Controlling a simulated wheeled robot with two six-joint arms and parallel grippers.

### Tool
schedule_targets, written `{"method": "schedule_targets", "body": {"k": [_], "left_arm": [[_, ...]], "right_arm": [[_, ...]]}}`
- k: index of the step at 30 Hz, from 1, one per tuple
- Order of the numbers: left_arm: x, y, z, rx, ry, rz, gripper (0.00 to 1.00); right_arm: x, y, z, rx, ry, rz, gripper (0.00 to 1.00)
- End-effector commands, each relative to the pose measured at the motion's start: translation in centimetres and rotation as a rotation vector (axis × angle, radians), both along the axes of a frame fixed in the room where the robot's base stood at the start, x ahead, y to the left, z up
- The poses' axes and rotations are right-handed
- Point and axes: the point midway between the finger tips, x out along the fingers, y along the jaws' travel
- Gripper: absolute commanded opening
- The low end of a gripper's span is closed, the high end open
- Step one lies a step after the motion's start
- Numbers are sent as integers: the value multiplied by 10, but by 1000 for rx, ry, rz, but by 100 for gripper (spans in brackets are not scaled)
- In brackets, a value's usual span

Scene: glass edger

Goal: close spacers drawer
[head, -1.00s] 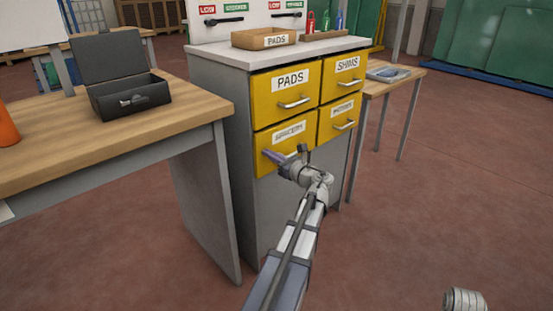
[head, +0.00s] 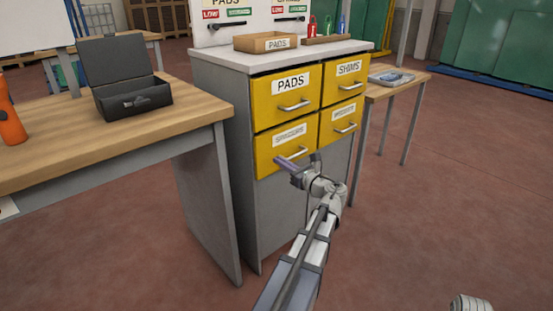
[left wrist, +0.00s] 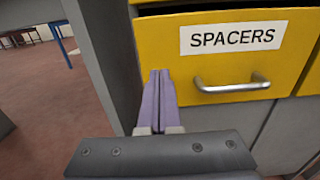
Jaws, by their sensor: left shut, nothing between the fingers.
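The spacers drawer (head: 266,155) is the lower left yellow drawer of the grey cabinet. In the left wrist view its front (left wrist: 215,67) carries the label SPACERS and a silver bar handle (left wrist: 232,85). A dark gap shows along its top edge, so it appears slightly open. My left gripper (head: 281,161) is in front of the drawer's lower part, its purple fingers shut and empty. In the left wrist view the fingertips (left wrist: 160,73) are at the drawer's left part, left of the handle. I cannot tell whether they touch it.
The pads drawer (head: 275,110), shims drawer (head: 335,94) and another yellow drawer (head: 328,128) look closed. A wooden table (head: 190,118) with a black open box (head: 145,101) stands close on the left. A small table (head: 415,80) is at right. Floor is clear at right.

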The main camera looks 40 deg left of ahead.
Motion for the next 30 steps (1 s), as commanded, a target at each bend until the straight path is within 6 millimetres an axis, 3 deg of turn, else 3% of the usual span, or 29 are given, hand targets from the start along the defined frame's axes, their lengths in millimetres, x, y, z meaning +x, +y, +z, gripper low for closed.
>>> {"method": "schedule_targets", "body": {"k": [6,12,18,30], "left_arm": [[-5,-44,-1,-1,0,-3,0],[-7,-73,-1,-2,-1,-2,0],[-8,-86,-1,-2,-1,0,0],[-8,-88,-2,-4,-3,1,0]], "right_arm": [[0,0,0,0,0,1,50],[0,0,0,0,0,1,50],[0,0,0,0,0,1,50],[0,0,0,0,0,1,50]]}}
